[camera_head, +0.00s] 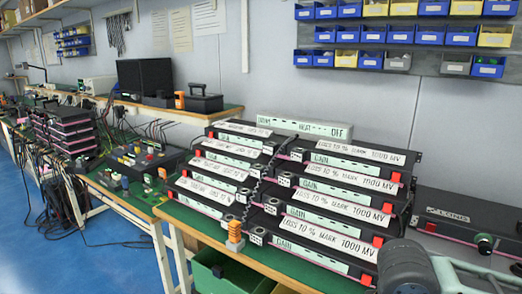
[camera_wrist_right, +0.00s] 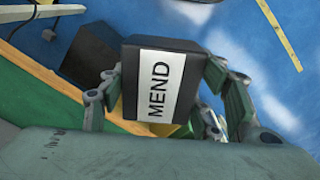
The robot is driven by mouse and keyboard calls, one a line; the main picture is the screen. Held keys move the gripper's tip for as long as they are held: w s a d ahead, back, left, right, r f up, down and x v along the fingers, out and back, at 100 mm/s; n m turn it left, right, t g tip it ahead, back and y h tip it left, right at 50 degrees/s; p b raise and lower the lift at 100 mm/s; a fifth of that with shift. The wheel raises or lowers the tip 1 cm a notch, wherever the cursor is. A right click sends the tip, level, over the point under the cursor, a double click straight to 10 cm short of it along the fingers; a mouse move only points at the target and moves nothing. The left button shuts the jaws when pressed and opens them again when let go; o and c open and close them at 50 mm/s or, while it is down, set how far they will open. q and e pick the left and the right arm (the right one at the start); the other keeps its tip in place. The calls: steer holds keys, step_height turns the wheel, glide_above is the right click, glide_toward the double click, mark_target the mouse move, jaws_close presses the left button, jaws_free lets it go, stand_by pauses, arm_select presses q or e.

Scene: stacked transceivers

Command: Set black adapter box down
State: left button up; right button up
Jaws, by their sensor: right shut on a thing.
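A black adapter box (camera_wrist_right: 185,54) with a white label reading "MEND" is in the right wrist view. My right gripper (camera_wrist_right: 160,88) is shut on it, with a jointed finger against its left side and another against its right side. The blue floor shows beyond it, so the box appears held in the air. Its underside and its distance from any surface cannot be told. The box does not show in the head view. A grey part of my arm (camera_head: 408,265) shows at its lower right. My left gripper is in neither view.
Two stacks of transceivers (camera_head: 330,195) fill much of the near bench (camera_head: 202,229). A black LONS unit (camera_head: 460,210) stands at right. A green bin (camera_head: 225,272) is below the bench. In the right wrist view, a dark object (camera_wrist_right: 88,55) lies behind the box.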

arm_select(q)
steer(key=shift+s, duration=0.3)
arm_select(e)
steer(key=shift+a+r, duration=0.1)
